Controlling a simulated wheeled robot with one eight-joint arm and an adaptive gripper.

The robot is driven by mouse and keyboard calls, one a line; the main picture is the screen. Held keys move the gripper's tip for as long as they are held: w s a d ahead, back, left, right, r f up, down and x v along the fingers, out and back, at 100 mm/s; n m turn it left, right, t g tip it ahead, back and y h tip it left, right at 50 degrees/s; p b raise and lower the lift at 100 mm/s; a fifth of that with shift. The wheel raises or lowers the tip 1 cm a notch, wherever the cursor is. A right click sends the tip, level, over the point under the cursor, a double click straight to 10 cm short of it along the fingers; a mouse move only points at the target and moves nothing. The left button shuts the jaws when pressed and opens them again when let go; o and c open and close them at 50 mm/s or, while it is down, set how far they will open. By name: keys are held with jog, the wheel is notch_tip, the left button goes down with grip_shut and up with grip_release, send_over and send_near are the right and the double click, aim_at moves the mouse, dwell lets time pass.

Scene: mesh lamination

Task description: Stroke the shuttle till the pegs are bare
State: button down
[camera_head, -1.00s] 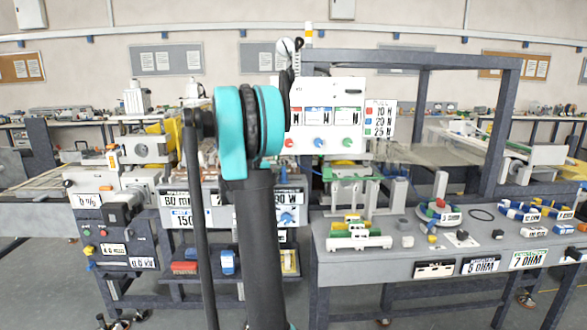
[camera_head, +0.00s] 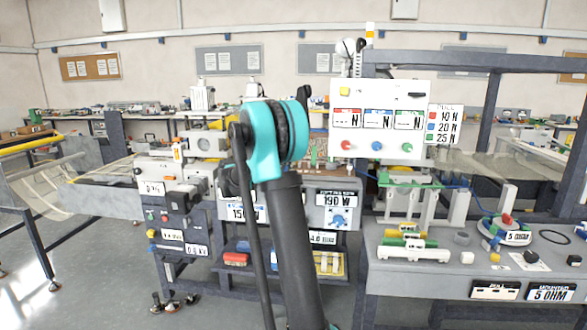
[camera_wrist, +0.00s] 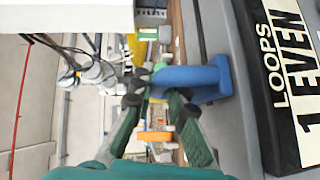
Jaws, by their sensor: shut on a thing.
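In the wrist view my gripper (camera_wrist: 157,92) has its two dark green fingers around the left end of a blue handle-like part (camera_wrist: 196,80), and it is shut on it. The blue part reaches right to a wider block against a grey surface. I cannot tell for sure whether it is the shuttle. An orange piece (camera_wrist: 155,137) shows between the fingers. In the head view my teal and black arm stands in front of the machine and hides the gripper and the blue part. I cannot make out the pegs clearly in either view.
A black-framed label reading LOOPS 1 EVEN (camera_wrist: 285,75) is close on the right in the wrist view. In the head view a white control panel (camera_head: 380,118) stands right of my arm, above a grey bench (camera_head: 400,275) with several small parts. Open floor (camera_head: 95,265) lies left.

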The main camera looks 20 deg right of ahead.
jog(key=shift+w+a, duration=0.2)
jog(key=c, duration=1.5)
grip_release()
jog(key=shift+a, duration=0.15)
jog(key=v, duration=1.1)
jog(key=shift+s+a, duration=0.15)
jog(key=shift+a, duration=0.25)
